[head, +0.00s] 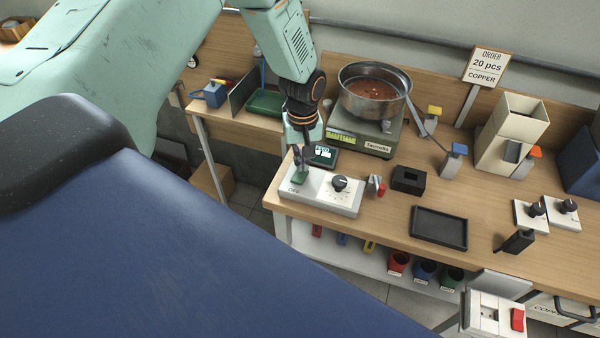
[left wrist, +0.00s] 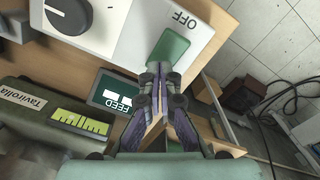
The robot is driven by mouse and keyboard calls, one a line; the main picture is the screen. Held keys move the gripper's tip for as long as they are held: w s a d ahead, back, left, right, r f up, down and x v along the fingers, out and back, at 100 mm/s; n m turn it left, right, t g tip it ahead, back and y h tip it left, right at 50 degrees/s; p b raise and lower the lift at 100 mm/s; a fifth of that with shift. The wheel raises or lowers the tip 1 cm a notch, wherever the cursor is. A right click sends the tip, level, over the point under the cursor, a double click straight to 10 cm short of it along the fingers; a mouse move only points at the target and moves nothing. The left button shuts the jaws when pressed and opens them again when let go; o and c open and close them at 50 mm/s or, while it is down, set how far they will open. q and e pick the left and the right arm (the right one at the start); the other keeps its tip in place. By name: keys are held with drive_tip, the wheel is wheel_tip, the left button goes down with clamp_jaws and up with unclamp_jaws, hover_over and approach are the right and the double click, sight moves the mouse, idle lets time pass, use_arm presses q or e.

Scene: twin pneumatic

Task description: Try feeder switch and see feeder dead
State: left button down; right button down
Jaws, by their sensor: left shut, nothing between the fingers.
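The feeder switch is a green rocker (left wrist: 168,52) on a white control box (head: 338,203), with OFF lettered beside it. It also shows in the head view (head: 299,179). A black dial (head: 339,183) sits on the same box. My left gripper (head: 300,164) is shut and empty, pointing down with its fingertips at the rocker; in the left wrist view the fingertips (left wrist: 162,70) overlap its near edge. I cannot tell whether they touch. The steel feeder bowl (head: 374,88) holds copper-coloured pieces on a grey-green base. A small FEED display (head: 322,155) shows white blocks. My right gripper is out of view.
A black block (head: 408,180) and a black tray (head: 439,227) lie right of the control box. A beige hopper (head: 510,133) stands further right. An order sign (head: 488,66) reads 20 pcs copper. Coloured bins (head: 425,271) sit below the table edge.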

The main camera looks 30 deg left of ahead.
use_arm(q)
wheel_tip(320, 180, up, 6)
drive_tip(key=p, duration=0.5)
drive_tip(key=shift+s, duration=0.1)
idle(0.4)
